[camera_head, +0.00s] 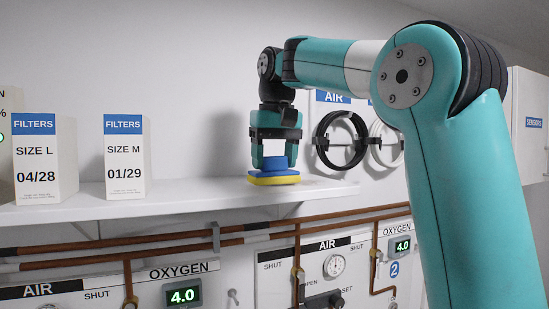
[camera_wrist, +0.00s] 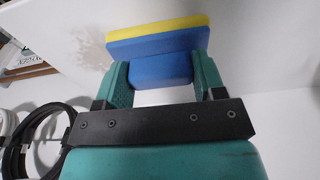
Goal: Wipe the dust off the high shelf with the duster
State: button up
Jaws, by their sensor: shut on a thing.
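The duster (camera_head: 274,177) is a blue block with a yellow underside. My gripper (camera_head: 274,162) is shut on its blue upper part and points down. The high shelf (camera_head: 200,200) is white and runs along the wall. The duster is at the shelf's surface toward its right end; whether it touches cannot be told for sure. In the wrist view the duster (camera_wrist: 158,42) sits between my two teal fingers (camera_wrist: 160,80). A brownish dust patch (camera_wrist: 92,40) shows on the shelf beside the duster there. The shelf under the duster is hidden.
Filter boxes, size L (camera_head: 38,160) and size M (camera_head: 126,158), stand on the shelf to the left. A black hose ring (camera_head: 318,140) and a white one (camera_head: 379,130) hang on the wall to the right. Copper pipes (camera_head: 200,239) and gauges lie below.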

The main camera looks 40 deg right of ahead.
jog(key=shift+f+b, duration=0.3)
jog(key=shift+f, duration=0.1)
jog(key=shift+r, duration=0.1)
